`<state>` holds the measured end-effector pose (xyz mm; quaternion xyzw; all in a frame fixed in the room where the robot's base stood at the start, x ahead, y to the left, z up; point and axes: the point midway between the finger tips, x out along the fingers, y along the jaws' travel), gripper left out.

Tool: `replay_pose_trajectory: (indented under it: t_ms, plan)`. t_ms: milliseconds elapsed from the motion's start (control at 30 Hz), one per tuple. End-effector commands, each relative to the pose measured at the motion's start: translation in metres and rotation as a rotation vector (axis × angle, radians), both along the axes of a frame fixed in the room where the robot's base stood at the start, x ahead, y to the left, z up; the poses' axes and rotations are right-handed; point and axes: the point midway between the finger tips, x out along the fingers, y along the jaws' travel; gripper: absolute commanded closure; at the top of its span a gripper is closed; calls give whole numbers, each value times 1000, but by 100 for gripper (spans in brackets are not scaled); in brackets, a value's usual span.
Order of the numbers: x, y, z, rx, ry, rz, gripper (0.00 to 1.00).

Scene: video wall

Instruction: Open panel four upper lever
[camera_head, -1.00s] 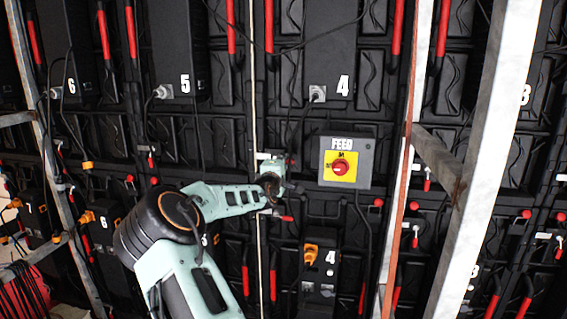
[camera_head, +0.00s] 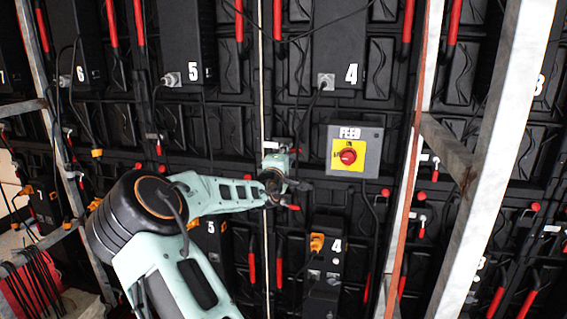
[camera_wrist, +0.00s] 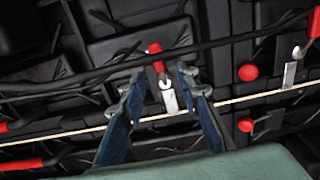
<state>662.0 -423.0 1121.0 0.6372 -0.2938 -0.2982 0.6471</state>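A lever with a red handle (camera_wrist: 155,56) and a bright metal plate (camera_wrist: 169,98) shows in the wrist view. My gripper (camera_wrist: 151,88) has its two blue fingers spread, one on each side of this lever. The fingers look apart from it, but the depth gap is hard to tell. In the head view my gripper (camera_head: 277,185) is small, at the wall left of the FEED box, and its fingers are not clear. The unit marked 4 (camera_head: 335,75) is above it to the right. My wrist hides part of the wall there.
The grey FEED box (camera_head: 370,155) with a red knob on yellow is right of my gripper. A lower unit marked 4 (camera_head: 325,262) is below. A metal frame post (camera_head: 490,170) stands at the right. In the wrist view, a dark cable (camera_wrist: 225,42) crosses above the fingers.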

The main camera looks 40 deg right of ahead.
Motion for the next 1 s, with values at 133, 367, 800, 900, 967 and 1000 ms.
replay_pose_trajectory:
  t_ms: [133,367,800,900,967,1000]
  plan:
    - [-18,23,0,1,0,2,70]
    - [-37,45,0,0,0,1,70]
    - [-45,51,0,-1,1,-1,70]
    - [-45,51,0,-1,1,-1,70]
    - [-45,51,0,-1,1,-1,70]
    - [-45,51,0,-1,1,-1,70]
